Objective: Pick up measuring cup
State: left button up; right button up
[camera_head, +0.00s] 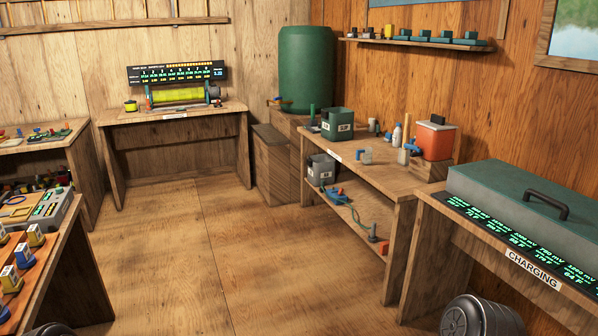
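The workbench also holds a green box (337,124) and an orange container (433,140). A grey bucket (321,169) and blue tools are on its lower shelf. A charging bench with a green case (510,205) stands at right. The wooden floor (215,250) is clear in the middle.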

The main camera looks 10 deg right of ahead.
aim_at(368, 152)
jog(key=i+z, duration=0.15)
jog(key=i, duration=0.95)
jog(key=i+z, duration=0.1)
jog(key=i, duration=1.05)
jog(key=i+j+z, duration=0.1)
jog(key=i+z, duration=0.35)
jog(key=i+j+z, duration=0.2)
jog(key=i+z, duration=0.2)
jog(key=i+j+z, duration=0.25)
jog(key=z, duration=0.2)
jog(key=i+j+z, duration=0.25)
jog(key=j+z, duration=0.2)
jog(key=i+j+z, duration=0.2)
jog(key=j, duration=0.2)
jog(key=j+z, duration=0.15)
jog(key=j, duration=0.2)
jog(key=i+j+z, duration=0.2)
jog(key=j, duration=0.25)
jog(key=k, duration=0.05)
